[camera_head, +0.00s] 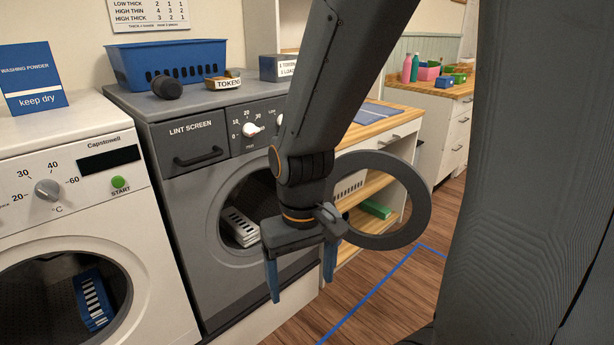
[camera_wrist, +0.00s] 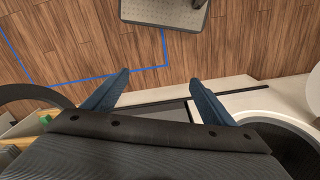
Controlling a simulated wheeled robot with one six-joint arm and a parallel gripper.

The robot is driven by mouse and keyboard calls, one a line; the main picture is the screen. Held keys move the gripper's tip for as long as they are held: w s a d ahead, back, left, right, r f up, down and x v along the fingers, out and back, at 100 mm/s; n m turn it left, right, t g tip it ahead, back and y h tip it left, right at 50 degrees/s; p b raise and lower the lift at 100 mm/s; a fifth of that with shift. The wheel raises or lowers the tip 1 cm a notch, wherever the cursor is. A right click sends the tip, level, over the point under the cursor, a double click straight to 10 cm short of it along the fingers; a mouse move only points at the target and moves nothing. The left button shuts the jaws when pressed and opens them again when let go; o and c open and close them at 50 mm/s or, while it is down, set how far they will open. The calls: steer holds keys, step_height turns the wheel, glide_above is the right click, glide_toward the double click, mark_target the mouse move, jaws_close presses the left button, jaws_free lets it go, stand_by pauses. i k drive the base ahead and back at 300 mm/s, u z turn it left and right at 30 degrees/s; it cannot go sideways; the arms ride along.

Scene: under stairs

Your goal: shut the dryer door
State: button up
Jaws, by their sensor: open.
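The grey dryer (camera_head: 185,215) stands in the middle of the head view, with a lint screen drawer and a dial on top of its front. Its round opening shows a dark drum with something white and slatted inside. The dryer door (camera_head: 422,222), a dark grey ring, stands swung open to the right of the opening. My gripper (camera_head: 300,285) is open and empty, pointing down in front of the dryer, with my arm partly covering the opening and the door. In the wrist view, my gripper's blue fingers (camera_wrist: 155,100) are spread apart, and part of the door ring (camera_wrist: 35,93) shows at the left.
A white washer (camera_head: 70,215) stands left of the dryer. A blue basket (camera_head: 165,62), a tokens box (camera_head: 222,80) and a dark cylinder (camera_head: 167,87) sit on top. A wooden shelf unit (camera_head: 375,185) is behind the door. Blue tape (camera_head: 375,290) marks open wooden floor.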

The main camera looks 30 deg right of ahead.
mark_target(417, 189)
steer(key=z, duration=2.2)
steer(key=i, duration=4.55)
steer(key=u, duration=4.7)
steer(key=i, duration=0.1)
steer(key=u, duration=0.1)
